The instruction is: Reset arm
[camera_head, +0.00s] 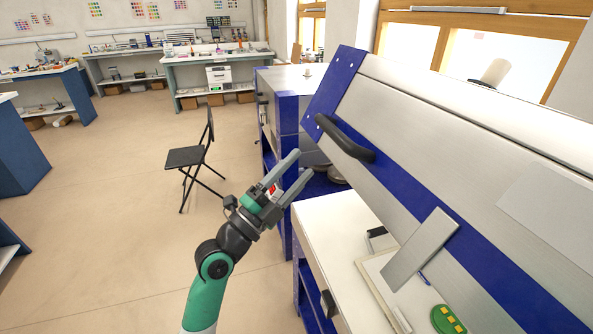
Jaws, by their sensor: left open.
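My left gripper (298,170) is open and empty. Its two grey fingers point up and to the right, in front of the blue kiln bench. The green and black left arm comes up from the bottom of the view. The kiln lid (440,150), silver with blue edges, is tilted up at the right. Its black handle (345,138) is to the right of my left fingertips and looks apart from them. My right gripper is not in view.
A white worktop (335,232) lies below the lid. A grey plate (421,249) leans there, near a green piece with yellow squares (447,320). A black folding chair (192,157) stands on open floor at the left. Benches (217,60) line the back.

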